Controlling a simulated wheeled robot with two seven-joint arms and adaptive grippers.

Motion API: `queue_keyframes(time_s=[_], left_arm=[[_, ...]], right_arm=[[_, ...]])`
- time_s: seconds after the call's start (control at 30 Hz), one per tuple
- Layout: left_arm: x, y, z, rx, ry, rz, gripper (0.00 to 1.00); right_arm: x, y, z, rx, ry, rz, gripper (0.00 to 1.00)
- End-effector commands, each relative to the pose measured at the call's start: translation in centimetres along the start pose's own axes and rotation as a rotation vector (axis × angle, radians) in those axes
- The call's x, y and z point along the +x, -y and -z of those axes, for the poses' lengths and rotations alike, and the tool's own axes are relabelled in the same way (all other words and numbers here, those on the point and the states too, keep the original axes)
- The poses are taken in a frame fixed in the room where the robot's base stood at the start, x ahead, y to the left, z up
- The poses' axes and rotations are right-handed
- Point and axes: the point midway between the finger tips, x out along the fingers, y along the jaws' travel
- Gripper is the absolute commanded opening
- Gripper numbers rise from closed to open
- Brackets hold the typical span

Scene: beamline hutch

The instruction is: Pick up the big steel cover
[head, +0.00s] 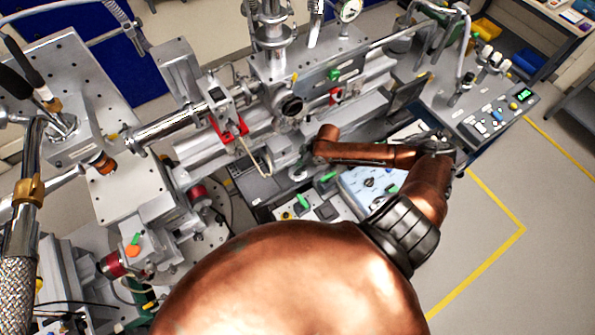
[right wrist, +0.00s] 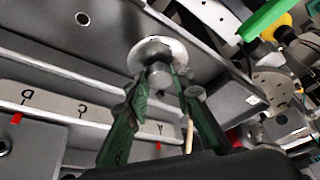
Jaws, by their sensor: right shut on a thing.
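The big steel cover shows in the right wrist view as a shiny round disc (right wrist: 150,49) with a short round knob at its middle. It lies in front of a flat grey metal face; I cannot tell whether it touches that face. My right gripper (right wrist: 161,82) has two green fingers, one on each side of the knob, and is shut on it. In the head view my copper right arm reaches across the bench and bends left at its end; I cannot make out the fingertips or the cover there. My left gripper is not in view.
Rails and blocks of the beamline (head: 210,150) fill the left and middle of the head view. A light blue box (head: 358,190) and small green-handled items lie near my forearm. A control panel (head: 497,115) stands at the right. Floor with yellow lines (head: 500,200) is open at the right.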

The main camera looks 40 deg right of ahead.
Motion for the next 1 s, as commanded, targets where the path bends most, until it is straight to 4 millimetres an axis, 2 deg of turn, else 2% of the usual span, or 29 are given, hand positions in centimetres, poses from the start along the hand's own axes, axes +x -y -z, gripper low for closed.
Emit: queue_keyframes(time_s=[0.27,0.5,0.8,1.0], left_arm=[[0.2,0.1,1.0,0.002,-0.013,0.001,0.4],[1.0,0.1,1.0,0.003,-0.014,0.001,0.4],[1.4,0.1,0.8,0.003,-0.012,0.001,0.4],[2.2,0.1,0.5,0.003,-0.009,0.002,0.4]], right_arm=[[-0.4,-0.1,0.2,-0.001,-0.001,-0.001,0.0],[-3.0,-0.1,1.3,-0.004,-0.001,-0.003,0.0],[-8.3,5.6,4.5,-0.005,-0.001,0.002,0.0],[-9.7,10.2,6.2,-0.004,-0.003,0.002,0.0]])
